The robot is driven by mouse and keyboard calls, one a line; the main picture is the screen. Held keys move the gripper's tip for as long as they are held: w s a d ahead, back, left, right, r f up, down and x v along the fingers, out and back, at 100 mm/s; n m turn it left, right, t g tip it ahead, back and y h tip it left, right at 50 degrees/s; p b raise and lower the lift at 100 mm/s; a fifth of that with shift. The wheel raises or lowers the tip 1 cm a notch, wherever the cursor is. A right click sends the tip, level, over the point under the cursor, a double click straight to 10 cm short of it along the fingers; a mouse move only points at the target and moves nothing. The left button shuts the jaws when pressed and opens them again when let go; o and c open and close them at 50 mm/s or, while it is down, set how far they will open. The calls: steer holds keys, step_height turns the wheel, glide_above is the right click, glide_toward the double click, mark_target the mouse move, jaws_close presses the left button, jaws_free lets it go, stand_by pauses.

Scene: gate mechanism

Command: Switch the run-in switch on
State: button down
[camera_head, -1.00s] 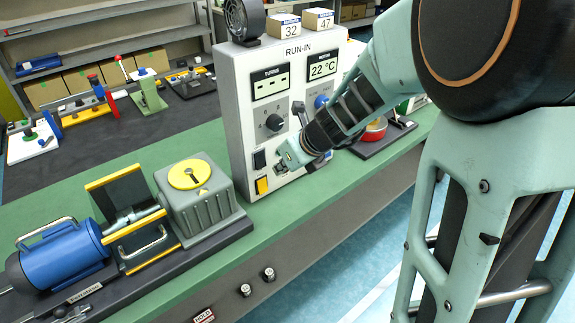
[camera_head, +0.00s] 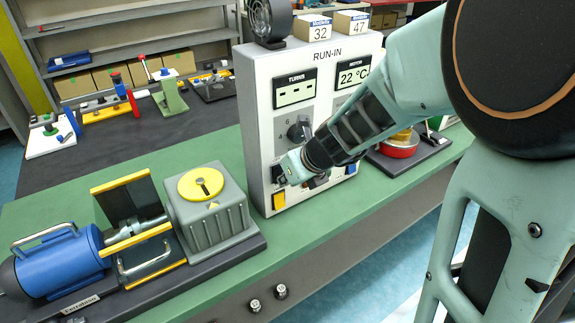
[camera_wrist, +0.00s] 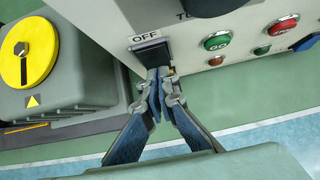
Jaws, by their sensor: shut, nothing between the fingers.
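The run-in panel (camera_head: 262,110) is a light grey upright box marked RUN-IN. Its black rocker switch (camera_wrist: 152,54) has an OFF label (camera_wrist: 144,37) above it in the wrist view. In the head view the switch (camera_head: 276,174) is at the panel's lower left, partly hidden by my gripper (camera_head: 281,180). My gripper (camera_wrist: 160,74) is shut and empty, its fingertips at the lower right edge of the switch. I cannot tell whether they touch it. The TURNS display (camera_head: 295,90) shows dashes.
A grey gearbox with a yellow disc (camera_head: 201,184) and a blue motor (camera_head: 62,262) stand left on the green bench.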

steer(key=shift+f, duration=0.1)
steer(key=b, duration=0.3)
steer(key=shift+w+a+f+b, duration=0.1)
steer(key=shift+w+f+b, duration=0.05)
steer(key=shift+f+b, duration=0.2)
steer(key=shift+r+p, duration=0.3)
steer(key=shift+r, duration=0.1)
steer(key=shift+w+r+t+p, duration=0.1)
steer(key=shift+r+t+p, duration=0.2)
steer(key=shift+r+p, duration=0.55)
steer(key=shift+f, duration=0.1)
